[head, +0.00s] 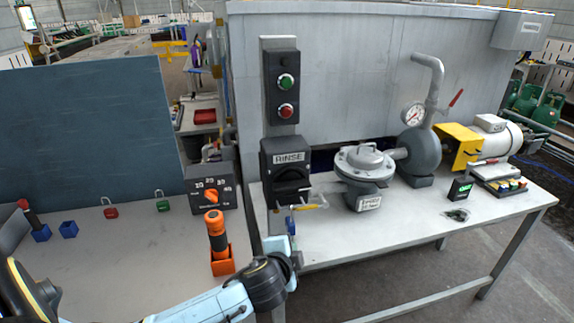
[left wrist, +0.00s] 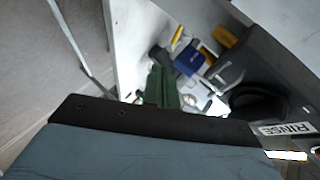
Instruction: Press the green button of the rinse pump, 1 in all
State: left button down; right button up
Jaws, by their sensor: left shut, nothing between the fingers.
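The green button (head: 286,82) sits on a dark control box (head: 282,60) on a post, above a red button (head: 286,111). Below it is a dark switch box labelled RINSE (head: 289,158), whose label also shows at the right of the left wrist view (left wrist: 285,129). My left gripper (head: 291,222) is shut and empty, in front of and below the RINSE box, well below the green button and apart from it. The green button cannot be made out in the left wrist view. My right gripper is not in view.
A grey pump (head: 364,165) with gauge (head: 413,115) and a motor (head: 495,136) stand on the right table. Left of my gripper are a dial box (head: 212,187) and an orange-handled tool in an orange holder (head: 222,262). A yellow-handled valve (head: 308,206) sits close to my gripper.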

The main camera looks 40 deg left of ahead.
aim_at(286, 83)
pick_arm(q)
notch_tip(286, 83, up, 35)
jog(key=d+m+t+p, duration=0.1)
jog(key=m+t, duration=0.8)
jog(key=t, duration=0.2)
jog(key=shift+w+d+r, duration=0.15)
jog(key=shift+d+r, duration=0.05)
jog(key=shift+w, duration=0.1)
jog(key=w+a+b, duration=0.1)
jog(key=w+a, duration=0.4)
jog(key=a, duration=0.1)
jog(key=shift+w+a+b, duration=0.3)
jog(key=shift+a, duration=0.05)
jog(key=shift+w+a+f, duration=0.1)
jog(key=shift+a, duration=0.05)
dwell(0.4)
jog(key=shift+w+a, duration=0.2)
